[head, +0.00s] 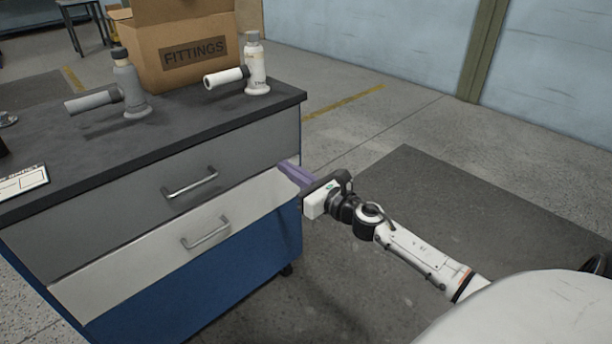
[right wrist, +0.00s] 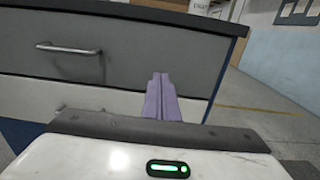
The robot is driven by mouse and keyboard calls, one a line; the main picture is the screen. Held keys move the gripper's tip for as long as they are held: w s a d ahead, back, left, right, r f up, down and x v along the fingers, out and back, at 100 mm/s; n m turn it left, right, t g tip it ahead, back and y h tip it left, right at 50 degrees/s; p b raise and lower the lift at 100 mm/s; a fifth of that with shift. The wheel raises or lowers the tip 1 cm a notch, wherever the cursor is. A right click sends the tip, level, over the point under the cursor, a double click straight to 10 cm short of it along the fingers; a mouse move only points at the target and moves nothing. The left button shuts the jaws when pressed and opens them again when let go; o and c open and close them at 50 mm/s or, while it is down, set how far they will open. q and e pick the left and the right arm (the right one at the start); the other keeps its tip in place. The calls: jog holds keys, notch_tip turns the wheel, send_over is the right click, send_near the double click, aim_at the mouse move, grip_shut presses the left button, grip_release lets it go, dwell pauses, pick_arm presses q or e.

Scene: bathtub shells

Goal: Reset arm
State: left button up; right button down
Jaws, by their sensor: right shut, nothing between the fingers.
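My right gripper (head: 293,173) reaches in from the lower right in the head view, at the right end of the drawer cabinet. Its purple fingers are together with nothing between them. They point at the cabinet's drawer fronts and also show in the right wrist view (right wrist: 161,98). I cannot tell whether the fingertips touch the cabinet. The upper drawer (head: 130,205) is grey and looks closed. The lower drawer (head: 130,270) has a pale front that stands out from the blue body. My left gripper is not in view.
A cardboard box marked FITTINGS (head: 185,50), a grey pipe fitting (head: 130,88) and a white one (head: 255,70) stand on the dark cabinet top (head: 190,125). A printed card (head: 20,183) lies at the left. The floor mat (head: 480,220) to the right is clear.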

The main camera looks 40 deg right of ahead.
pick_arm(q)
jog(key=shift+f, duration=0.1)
pick_arm(e)
jog(key=shift+s+d, duration=0.2)
jog(key=shift+s, duration=2.05)
pick_arm(q)
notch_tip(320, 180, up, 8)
jog(key=p, duration=1.1)
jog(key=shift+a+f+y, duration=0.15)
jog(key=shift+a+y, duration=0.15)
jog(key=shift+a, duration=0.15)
pick_arm(e)
jog(key=s+a+f+m+g, duration=0.4)
jog(key=s+a+f+m, duration=0.2)
jog(key=s+a+m, duration=0.6)
jog(key=s+a+f+m+g+y, duration=0.1)
jog(key=s+a+f+m+g, duration=0.4)
jog(key=s+a+m, duration=0.7)
notch_tip(320, 180, down, 2)
jog(key=s+m, duration=0.2)
jog(key=m, duration=0.8)
jog(key=shift+s+a+f+m, duration=0.15)
jog(key=shift+s+m, duration=0.1)
jog(key=shift+m, duration=0.05)
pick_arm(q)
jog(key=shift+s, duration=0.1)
